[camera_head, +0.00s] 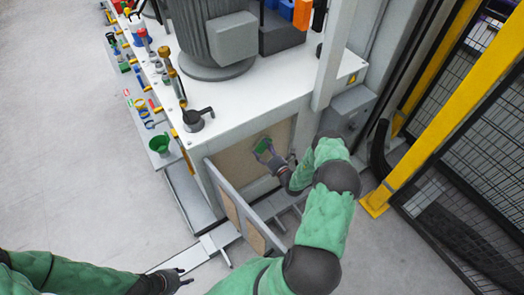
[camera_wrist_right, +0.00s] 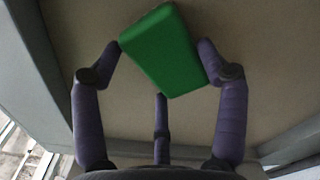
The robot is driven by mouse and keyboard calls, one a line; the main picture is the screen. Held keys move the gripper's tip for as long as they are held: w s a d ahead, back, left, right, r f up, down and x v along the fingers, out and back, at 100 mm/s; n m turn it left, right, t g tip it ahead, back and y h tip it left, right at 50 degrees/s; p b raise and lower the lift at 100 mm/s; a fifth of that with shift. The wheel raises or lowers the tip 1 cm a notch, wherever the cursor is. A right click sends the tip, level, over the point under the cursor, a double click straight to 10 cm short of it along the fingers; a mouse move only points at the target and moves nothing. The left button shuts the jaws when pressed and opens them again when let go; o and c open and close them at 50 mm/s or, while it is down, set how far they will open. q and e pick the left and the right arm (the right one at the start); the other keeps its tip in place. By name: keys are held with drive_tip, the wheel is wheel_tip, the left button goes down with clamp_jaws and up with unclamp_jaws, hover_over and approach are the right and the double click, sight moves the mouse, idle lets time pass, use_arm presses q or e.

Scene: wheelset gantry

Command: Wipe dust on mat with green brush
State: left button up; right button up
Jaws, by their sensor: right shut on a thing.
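The green brush (camera_head: 262,145) is a small block held in my right gripper (camera_head: 268,155), in front of a beige panel (camera_head: 238,165) in the recess of the white cabinet. In the right wrist view, the purple fingers of the gripper (camera_wrist_right: 162,75) close around the sides of the brush (camera_wrist_right: 165,50). Its far side faces the beige surface (camera_wrist_right: 130,120), which appears to be the mat. I cannot tell whether the brush touches it. No dust can be made out. My left gripper (camera_head: 186,276) is low at the left, away from the cabinet; its opening is unclear.
A hinged panel (camera_head: 235,205) stands out in front of the recess. A green funnel (camera_head: 159,144) and several tools line the cabinet's left side. A grey motor (camera_head: 212,35) stands on the white top (camera_head: 270,90). A yellow post (camera_head: 440,120) and mesh fence are at right.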

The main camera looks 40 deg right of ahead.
drive_tip(key=shift+s+d+b, duration=0.15)
drive_tip(key=shift+d+b, duration=0.45)
drive_tip(key=shift+d, duration=1.05)
drive_tip(key=shift+s+d+b, duration=0.15)
drive_tip(key=shift+d+b, duration=0.4)
drive_tip(key=shift+d, duration=1.1)
drive_tip(key=s+p, duration=0.1)
drive_tip(key=s, duration=0.5)
drive_tip(key=shift+a+p, duration=0.4)
drive_tip(key=s, duration=0.3)
drive_tip(key=shift+a, duration=0.2)
